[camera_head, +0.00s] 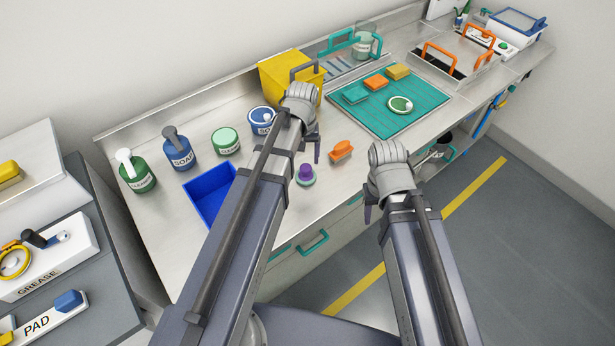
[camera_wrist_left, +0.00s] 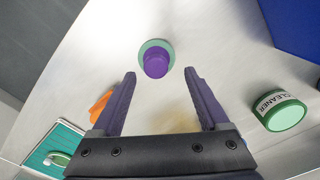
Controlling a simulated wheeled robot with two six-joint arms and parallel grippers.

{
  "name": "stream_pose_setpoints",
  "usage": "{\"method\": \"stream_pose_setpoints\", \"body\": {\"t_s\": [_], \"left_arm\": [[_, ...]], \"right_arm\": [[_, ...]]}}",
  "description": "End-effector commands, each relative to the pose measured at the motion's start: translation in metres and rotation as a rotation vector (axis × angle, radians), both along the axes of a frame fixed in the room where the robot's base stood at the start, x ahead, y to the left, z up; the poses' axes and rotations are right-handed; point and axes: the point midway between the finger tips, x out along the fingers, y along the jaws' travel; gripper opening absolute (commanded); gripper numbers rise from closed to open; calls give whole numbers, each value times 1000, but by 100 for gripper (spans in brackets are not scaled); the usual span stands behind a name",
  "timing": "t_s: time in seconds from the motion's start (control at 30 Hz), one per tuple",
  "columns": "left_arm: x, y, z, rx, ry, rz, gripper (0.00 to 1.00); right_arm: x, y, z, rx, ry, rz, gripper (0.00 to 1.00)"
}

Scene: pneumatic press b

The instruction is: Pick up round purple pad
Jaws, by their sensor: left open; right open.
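The round purple pad (camera_head: 305,172) stands on the steel counter, with a purple knob on a pale green round base. In the left wrist view the pad (camera_wrist_left: 156,64) lies ahead of the fingertips, roughly centred between them and not touched. My left gripper (camera_wrist_left: 159,74) is open and empty; in the head view it is mostly hidden behind its own wrist, with a purple finger showing just above the pad. My right gripper (camera_head: 368,212) is mostly hidden under its wrist near the counter's front edge, with nothing seen in it.
A blue bin (camera_head: 211,192) and a green cleaner tub (camera_head: 226,140) stand left of the pad. An orange brush-like item (camera_head: 341,151) lies to its right. A teal mat (camera_head: 425,108) with pads is further right, a yellow box (camera_head: 280,75) behind.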

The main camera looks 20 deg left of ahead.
Motion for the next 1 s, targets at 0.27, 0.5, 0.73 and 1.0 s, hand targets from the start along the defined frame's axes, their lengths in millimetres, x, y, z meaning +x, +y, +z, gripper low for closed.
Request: {"method": "stream_pose_setpoints", "body": {"t_s": [0.27,0.5,0.73,1.0], "left_arm": [[1,-1,-9,0,0,-1,78],[4,-5,-33,0,0,-1,78],[5,-6,-58,0,0,0,78],[5,-6,-57,0,0,-1,78]], "right_arm": [[0,0,-9,0,0,0,50],[0,0,-32,0,0,0,50],[0,0,-58,0,0,0,50],[0,0,-57,0,0,0,50]]}}
